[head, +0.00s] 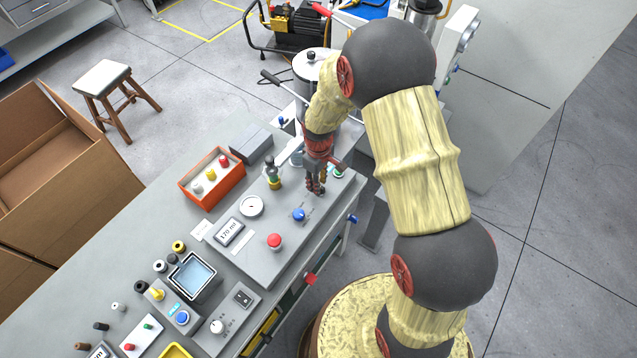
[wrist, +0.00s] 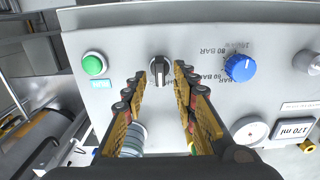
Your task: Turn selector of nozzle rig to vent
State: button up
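The nozzle rig is a grey panel (head: 262,262) on the bench. In the wrist view, a black and grey selector knob (wrist: 160,70) sits on it, its light bar pointing roughly up and down in the picture. My gripper (wrist: 160,72) is open, with one fingertip on each side of this knob and a visible gap at both sides. I cannot tell whether the tips reach down around it. Print beside the knob is partly hidden by the right finger; I cannot read a vent mark. In the head view my gripper (head: 316,190) points down and hides the knob.
A blue knob (wrist: 240,67) with BAR marks is right of the selector, and a green button (wrist: 94,65) left of it. The panel also has a gauge (head: 251,206), a 170 ml display (head: 229,233) and a red button (head: 274,241).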

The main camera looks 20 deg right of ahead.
notch_tip(320, 180, up, 11)
jog(key=shift+r, duration=0.15)
dwell(0.8)
jog(key=s+r+m+t+b, duration=0.4)
jog(key=s+r+m, duration=0.3)
jog(key=s+r, duration=1.3)
jog(key=s+t, duration=0.1)
jog(key=s, duration=0.2)
jog(key=shift+r+t+b, duration=0.3)
jog(key=shift+b, duration=0.05)
